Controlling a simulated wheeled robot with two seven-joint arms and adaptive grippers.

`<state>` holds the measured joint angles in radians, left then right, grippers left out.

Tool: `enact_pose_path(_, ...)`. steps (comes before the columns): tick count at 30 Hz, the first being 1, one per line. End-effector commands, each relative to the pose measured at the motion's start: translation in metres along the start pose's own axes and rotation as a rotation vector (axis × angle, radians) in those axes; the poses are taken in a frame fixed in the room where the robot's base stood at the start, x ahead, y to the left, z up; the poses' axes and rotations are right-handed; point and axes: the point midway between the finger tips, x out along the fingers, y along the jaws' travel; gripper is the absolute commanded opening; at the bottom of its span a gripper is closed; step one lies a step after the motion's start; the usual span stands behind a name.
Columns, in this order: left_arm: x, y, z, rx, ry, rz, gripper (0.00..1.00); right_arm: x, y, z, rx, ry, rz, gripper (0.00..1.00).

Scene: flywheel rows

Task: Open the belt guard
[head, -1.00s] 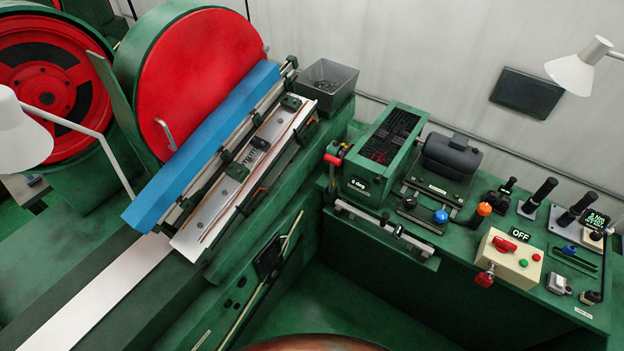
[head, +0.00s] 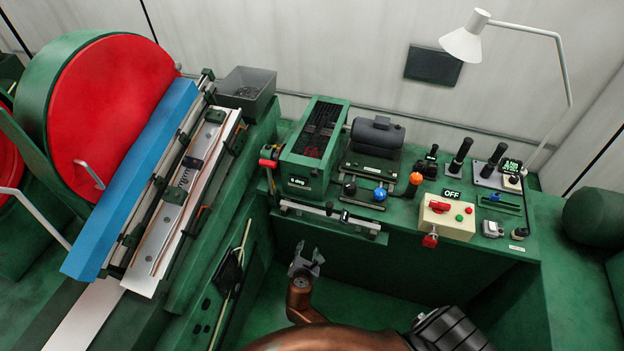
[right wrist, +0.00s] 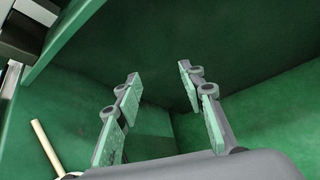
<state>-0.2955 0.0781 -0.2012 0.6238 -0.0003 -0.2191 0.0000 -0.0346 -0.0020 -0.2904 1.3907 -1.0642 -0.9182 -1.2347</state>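The guard appears to be the big round cover with a flat red face (head: 110,110) and a green rim, at the left of the head view. It stands upright and looks closed. A thin grey bar handle (head: 90,175) is on the lower part of its red face. My right gripper (head: 307,258) is low in the middle of the head view, in front of the bench and well to the right of the guard. In the right wrist view its fingers (right wrist: 158,78) are apart with nothing between them. My left gripper is out of view.
A blue bar (head: 135,180) and a rail assembly (head: 185,190) run diagonally beside the guard. The green bench (head: 400,210) at the right carries a motor (head: 376,136), levers and a switch box (head: 445,217). A white lamp (head: 468,40) leans over its back.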

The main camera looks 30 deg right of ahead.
Motion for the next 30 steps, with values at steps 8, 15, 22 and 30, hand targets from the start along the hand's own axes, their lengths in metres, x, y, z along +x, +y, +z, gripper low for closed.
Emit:
enact_pose_path(8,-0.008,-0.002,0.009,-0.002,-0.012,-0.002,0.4,-0.112,0.113,0.188,-0.309,-0.462,0.004,0.37)
enact_pose_path(15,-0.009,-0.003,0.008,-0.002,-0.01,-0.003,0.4,-0.156,0.128,0.243,-0.378,-0.605,-0.056,0.37)
enact_pose_path(22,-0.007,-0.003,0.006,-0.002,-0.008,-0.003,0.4,-0.131,0.13,0.262,-0.382,-0.611,-0.059,0.37)
enact_pose_path(30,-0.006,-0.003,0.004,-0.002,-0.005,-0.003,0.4,-0.101,0.132,0.281,-0.381,-0.607,-0.057,0.37)
